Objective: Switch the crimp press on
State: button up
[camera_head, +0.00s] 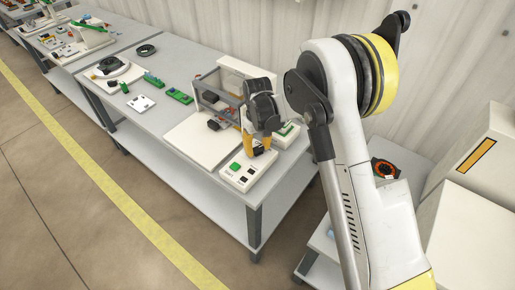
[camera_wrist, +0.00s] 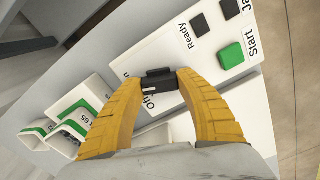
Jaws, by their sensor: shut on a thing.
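The crimp press (camera_head: 217,97), with a grey frame and clear guard, stands near the bench's right end. Its white control box (camera_head: 243,172) is in front, at the bench corner. In the wrist view the panel (camera_wrist: 186,65) has a green button (camera_wrist: 231,56) marked "Start" and a black square marked "Ready". A small black rocker switch (camera_wrist: 158,73) sits by the label "On". My gripper (camera_wrist: 165,82), with yellow fingers, is shut on this switch, one finger at each side. In the head view my gripper (camera_head: 258,150) is down at the box. The fingers partly hide the switch and its labels.
The floor in front is clear.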

aim_at(257, 148)
jog(key=shift+m, duration=1.3)
jog(key=o, duration=1.2)
notch_tip(257, 148, up, 12)
